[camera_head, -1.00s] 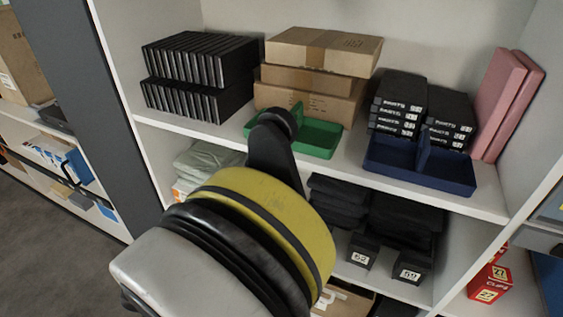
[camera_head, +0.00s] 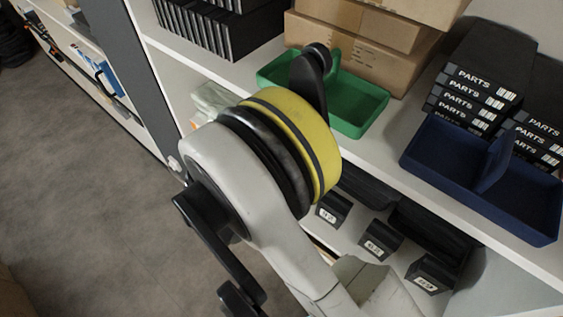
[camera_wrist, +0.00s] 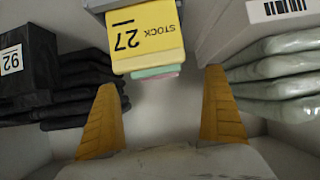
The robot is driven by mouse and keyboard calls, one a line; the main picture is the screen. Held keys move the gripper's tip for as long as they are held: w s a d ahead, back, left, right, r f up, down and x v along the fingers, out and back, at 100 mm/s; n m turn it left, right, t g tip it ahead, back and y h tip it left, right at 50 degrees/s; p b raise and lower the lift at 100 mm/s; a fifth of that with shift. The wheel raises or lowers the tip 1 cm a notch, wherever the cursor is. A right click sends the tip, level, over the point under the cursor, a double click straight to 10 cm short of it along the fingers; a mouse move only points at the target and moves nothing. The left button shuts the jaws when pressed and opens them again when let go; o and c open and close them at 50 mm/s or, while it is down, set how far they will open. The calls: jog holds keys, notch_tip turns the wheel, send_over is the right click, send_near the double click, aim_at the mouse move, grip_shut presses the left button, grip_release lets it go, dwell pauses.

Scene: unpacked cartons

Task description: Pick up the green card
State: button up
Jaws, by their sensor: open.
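In the wrist view a thin pale green edge (camera_wrist: 155,71), which may be the green card, shows just below a yellow piece marked STOCK 27 (camera_wrist: 150,38), whose print is upside down. A pink edge (camera_wrist: 156,76) lies against the green one. Most of the green piece is hidden behind the yellow one. My gripper (camera_wrist: 160,82) is open, its two yellow fingers on either side of the stack's near end, with nothing held between them. I cannot tell the remaining depth. In the head view my gripper is hidden by my arm, and no green card shows.
In the wrist view black folded items (camera_wrist: 75,85) lie close on the left and pale folded packs (camera_wrist: 285,70) on the right. In the head view a green tray (camera_head: 358,112), blue tray (camera_head: 440,165) and brown cartons (camera_head: 350,60) stand on the shelf above.

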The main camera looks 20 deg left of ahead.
jog(key=x, duration=0.1)
jog(key=b+x, duration=0.1)
jog(key=x, duration=0.1)
jog(key=b+x, duration=0.1)
jog(key=x, duration=0.1)
jog(key=shift+d+f, duration=0.15)
jog(key=shift+d, duration=0.25)
jog(key=c, duration=1.2)
